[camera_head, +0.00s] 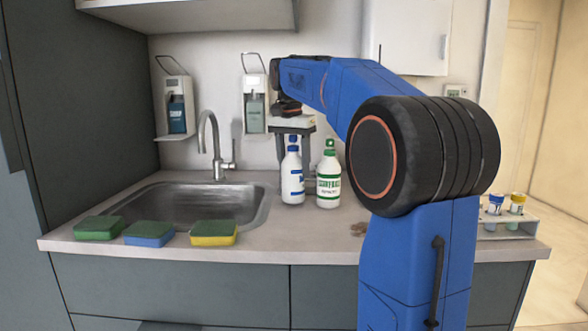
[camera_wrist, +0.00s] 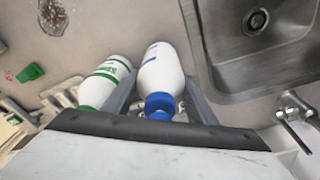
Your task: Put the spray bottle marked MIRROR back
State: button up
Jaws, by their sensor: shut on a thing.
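My gripper (camera_head: 293,150) points down behind the sink's right end and is shut on a white bottle with a blue cap and blue label (camera_head: 292,182). In the wrist view this bottle (camera_wrist: 162,72) lies between the two fingers. It is upright and its base appears to be at the counter top; I cannot tell whether it touches. Its label is turned aside and I cannot read it. A white bottle with green cap and green label, apparently reading SURFACE (camera_head: 328,178), stands close to its right. It also shows in the wrist view (camera_wrist: 106,78), outside the fingers.
The sink (camera_head: 190,204) and tap (camera_head: 214,145) are to the left. Several sponges (camera_head: 150,234) lie along the front edge. Two dispensers (camera_head: 253,105) hang on the wall. A rack (camera_head: 505,227) with small capped containers is at the right. A brownish stain (camera_head: 358,229) marks the counter.

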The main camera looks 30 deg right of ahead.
aim_at(292, 136)
jog(key=shift+f, duration=0.4)
jog(key=shift+f, duration=0.1)
jog(key=o, duration=1.7)
jog(key=shift+c, duration=0.2)
jog(key=r, duration=0.4)
jog(key=a+r, duration=0.1)
jog(key=r, duration=0.7)
jog(key=shift+s+a+r, duration=0.1)
jog(key=shift+s+a, duration=0.05)
jog(key=shift+s, duration=0.2)
jog(key=shift+s, duration=0.1)
